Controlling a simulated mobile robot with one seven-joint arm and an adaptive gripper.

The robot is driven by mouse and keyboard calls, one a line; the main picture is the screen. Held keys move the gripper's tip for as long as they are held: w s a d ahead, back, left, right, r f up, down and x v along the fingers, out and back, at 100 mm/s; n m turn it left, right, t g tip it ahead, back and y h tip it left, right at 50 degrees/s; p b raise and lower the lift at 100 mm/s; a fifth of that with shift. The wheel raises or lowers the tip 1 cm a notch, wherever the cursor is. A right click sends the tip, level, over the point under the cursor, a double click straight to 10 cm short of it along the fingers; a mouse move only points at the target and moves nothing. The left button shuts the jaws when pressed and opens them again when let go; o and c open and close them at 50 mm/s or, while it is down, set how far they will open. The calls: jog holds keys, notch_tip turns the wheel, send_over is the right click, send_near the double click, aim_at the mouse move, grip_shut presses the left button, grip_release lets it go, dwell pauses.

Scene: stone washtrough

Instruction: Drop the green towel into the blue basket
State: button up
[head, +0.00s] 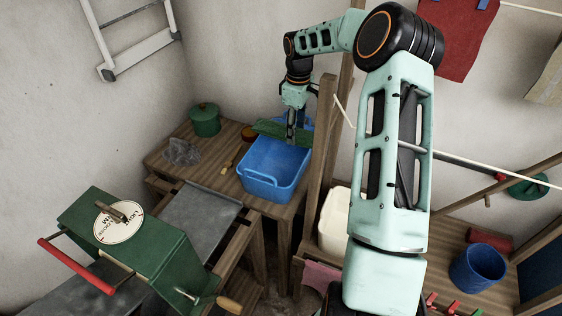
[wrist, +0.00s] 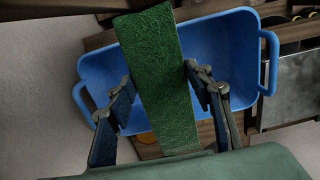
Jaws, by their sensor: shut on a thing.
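The green towel (wrist: 158,80) is a long flat folded strip in the wrist view. My gripper (wrist: 158,92) is shut on it, with one finger on each side. The blue basket (wrist: 228,60) lies beyond the towel in that view, and the towel covers its middle. In the head view the basket (head: 273,182) stands on a wooden table. My gripper (head: 292,135) is above the basket's back part there, and the towel (head: 268,128) sticks out to the left of the fingers. The basket's inside is partly hidden by the towel and gripper.
A green lidded pot (head: 205,120) and a grey crumpled cloth (head: 182,153) are on the table (head: 222,156) left of the basket. A wooden post (head: 323,150) stands close to its right. A green box (head: 130,245) with a red handle is in front at left.

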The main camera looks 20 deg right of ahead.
jog(key=shift+f, duration=0.7)
jog(key=o, duration=1.5)
jog(key=shift+r, duration=0.15)
notch_tip(320, 180, up, 12)
jog(key=shift+f, duration=0.1)
